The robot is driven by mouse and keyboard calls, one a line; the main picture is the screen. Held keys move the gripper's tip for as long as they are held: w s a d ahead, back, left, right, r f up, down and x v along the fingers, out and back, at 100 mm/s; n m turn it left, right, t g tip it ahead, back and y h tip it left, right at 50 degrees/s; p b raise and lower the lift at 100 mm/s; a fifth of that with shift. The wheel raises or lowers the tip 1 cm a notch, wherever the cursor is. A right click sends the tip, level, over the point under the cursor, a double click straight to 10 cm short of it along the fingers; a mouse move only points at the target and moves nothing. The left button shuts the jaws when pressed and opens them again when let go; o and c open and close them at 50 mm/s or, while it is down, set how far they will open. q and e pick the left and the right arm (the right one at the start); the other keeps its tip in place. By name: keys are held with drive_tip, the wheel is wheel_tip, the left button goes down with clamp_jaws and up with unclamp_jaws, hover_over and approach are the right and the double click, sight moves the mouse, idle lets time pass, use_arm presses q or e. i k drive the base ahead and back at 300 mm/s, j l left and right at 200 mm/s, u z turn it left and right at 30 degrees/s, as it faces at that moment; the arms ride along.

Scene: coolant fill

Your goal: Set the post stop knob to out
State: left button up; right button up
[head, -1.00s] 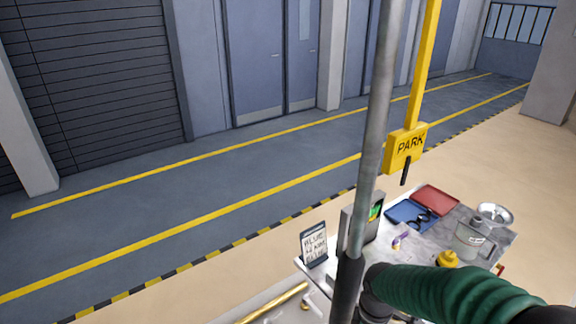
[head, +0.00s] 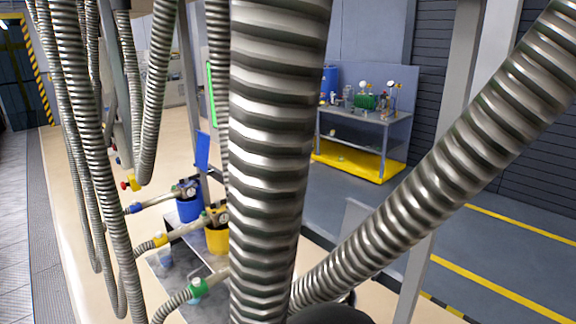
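I cannot make out the post stop knob in the head view. A small red and yellow fitting (head: 131,184) shows at the left, too small to tell what it is. A thick ribbed metal hose (head: 275,160) fills the middle of the view and hides what is behind it. Neither of my grippers is in view.
Several thinner ribbed hoses (head: 90,150) hang at the left, and another hose (head: 450,165) slants across the right. A blue container (head: 189,207) and a yellow container (head: 217,238) with gauges stand low left. A workbench (head: 365,125) with a yellow base stands behind.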

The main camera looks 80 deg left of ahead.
sight(124, 185)
drive_tip(key=k+u, duration=0.25)
drive_tip(key=u, duration=0.25)
drive_tip(key=k+j+u, duration=0.15)
drive_tip(key=k+u, duration=0.15)
drive_tip(key=u, duration=0.15)
drive_tip(key=k+j+u, duration=0.2)
drive_tip(key=u, duration=0.3)
drive_tip(key=i+u, duration=0.15)
drive_tip(key=u, duration=0.3)
drive_tip(key=i+l+u, duration=0.1)
drive_tip(key=u, duration=0.3)
drive_tip(key=i+l+u, duration=0.1)
drive_tip(key=u, duration=0.35)
drive_tip(key=i+l+u, duration=0.2)
drive_tip(key=u, duration=0.25)
drive_tip(key=i+l+u, duration=0.1)
drive_tip(key=u, duration=0.3)
drive_tip(key=l, duration=0.1)
